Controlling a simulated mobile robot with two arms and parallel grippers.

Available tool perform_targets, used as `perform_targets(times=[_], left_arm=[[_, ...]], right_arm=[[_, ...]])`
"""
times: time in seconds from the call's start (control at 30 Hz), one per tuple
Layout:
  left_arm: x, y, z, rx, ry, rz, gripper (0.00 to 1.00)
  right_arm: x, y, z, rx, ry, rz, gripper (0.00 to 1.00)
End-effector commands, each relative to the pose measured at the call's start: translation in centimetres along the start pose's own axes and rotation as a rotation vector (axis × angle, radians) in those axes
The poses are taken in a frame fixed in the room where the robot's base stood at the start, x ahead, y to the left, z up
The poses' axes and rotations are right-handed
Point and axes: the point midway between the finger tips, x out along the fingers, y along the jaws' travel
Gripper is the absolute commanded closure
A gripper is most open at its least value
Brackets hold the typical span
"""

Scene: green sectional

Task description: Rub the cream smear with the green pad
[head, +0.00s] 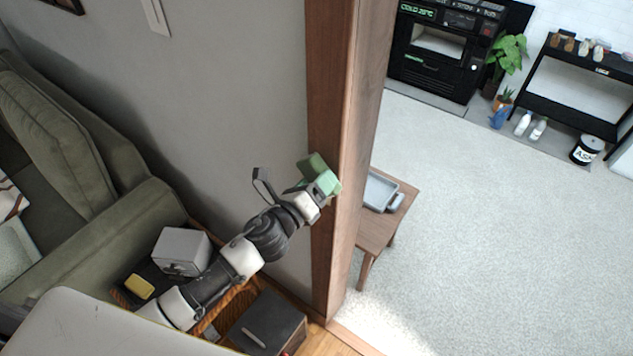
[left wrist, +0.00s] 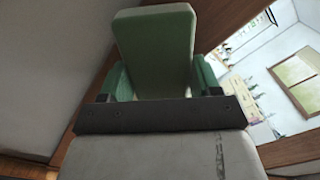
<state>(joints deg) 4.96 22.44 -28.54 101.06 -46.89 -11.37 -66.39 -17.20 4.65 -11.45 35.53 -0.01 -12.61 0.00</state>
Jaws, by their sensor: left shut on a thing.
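The green pad (head: 312,164) is a block held in my left gripper (head: 319,182), beside the brown wooden door post (head: 335,110). In the left wrist view the pad (left wrist: 154,50) stands out between the two green fingers of the left gripper (left wrist: 160,76), which are shut on it. The wooden post (left wrist: 228,22) shows just beyond the pad there. I cannot tell whether the pad touches the post. I do not see the cream smear in either view; it may be hidden behind the pad or gripper. My right gripper is not in view.
A grey wall (head: 240,110) lies left of the post. A green sofa (head: 110,220) and a low wooden table with a grey box (head: 182,251) and yellow block (head: 139,286) are at left. Right of the post stands a small table (head: 384,228) with a tray (head: 378,192); the pale floor (head: 480,220) is open.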

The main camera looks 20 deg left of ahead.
Motion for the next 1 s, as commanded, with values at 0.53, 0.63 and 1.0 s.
perform_targets(times=[0.53, 0.63, 1.0], left_arm=[[-0.2, 2.6, -2.6, 0.001, 0.000, 0.001, 0.56], [-0.2, 2.8, -2.8, 0.000, 0.000, 0.001, 0.56], [0.1, 5.0, -5.0, 0.000, 0.000, 0.001, 0.56]], right_arm=[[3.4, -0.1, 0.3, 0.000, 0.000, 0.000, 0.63], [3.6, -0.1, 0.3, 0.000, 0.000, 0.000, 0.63], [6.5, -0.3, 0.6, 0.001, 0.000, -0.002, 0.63]])
